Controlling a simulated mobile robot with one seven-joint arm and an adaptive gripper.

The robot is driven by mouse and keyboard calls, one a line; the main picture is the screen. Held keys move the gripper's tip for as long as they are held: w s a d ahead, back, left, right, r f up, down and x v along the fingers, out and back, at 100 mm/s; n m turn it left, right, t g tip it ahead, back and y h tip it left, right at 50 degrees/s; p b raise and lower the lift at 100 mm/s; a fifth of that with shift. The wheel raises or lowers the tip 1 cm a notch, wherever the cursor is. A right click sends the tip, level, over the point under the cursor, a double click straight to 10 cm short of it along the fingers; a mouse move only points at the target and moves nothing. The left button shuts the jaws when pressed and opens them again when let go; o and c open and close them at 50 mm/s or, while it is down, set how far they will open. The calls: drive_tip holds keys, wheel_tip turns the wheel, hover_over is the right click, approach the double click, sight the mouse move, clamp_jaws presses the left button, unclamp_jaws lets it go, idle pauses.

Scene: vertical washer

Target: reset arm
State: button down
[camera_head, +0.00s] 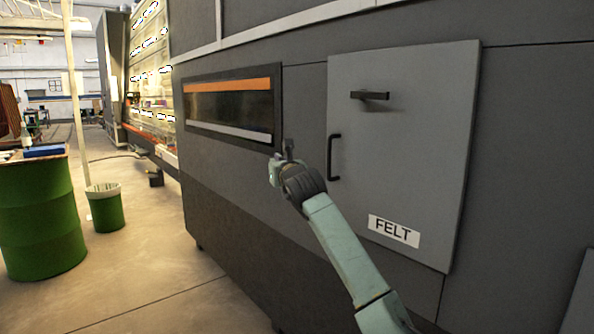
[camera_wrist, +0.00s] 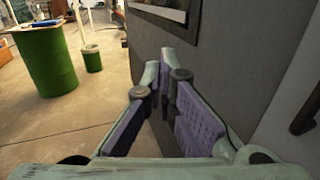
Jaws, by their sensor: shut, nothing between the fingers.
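My arm (camera_head: 343,244) reaches up from the bottom of the head view in front of the grey washer (camera_head: 250,190). My gripper (camera_head: 283,158) is at its end, just left of the door handle (camera_head: 334,157) and below the right end of the dark window (camera_head: 230,106). In the wrist view, my gripper (camera_wrist: 164,80) has its fingertips together with nothing held. The washer's dark side (camera_wrist: 215,75) lies beyond the fingers. I cannot tell whether the gripper touches the washer.
The door (camera_head: 410,130) carries a FELT label (camera_head: 394,231) and a second handle (camera_head: 370,95). A green drum (camera_head: 40,215) and a green bin (camera_head: 105,208) stand at the left. The floor (camera_head: 150,265) between them and the washer is clear.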

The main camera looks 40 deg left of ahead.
drive_tip(key=shift+s+a, duration=0.1)
drive_tip(key=shift+s, duration=0.15)
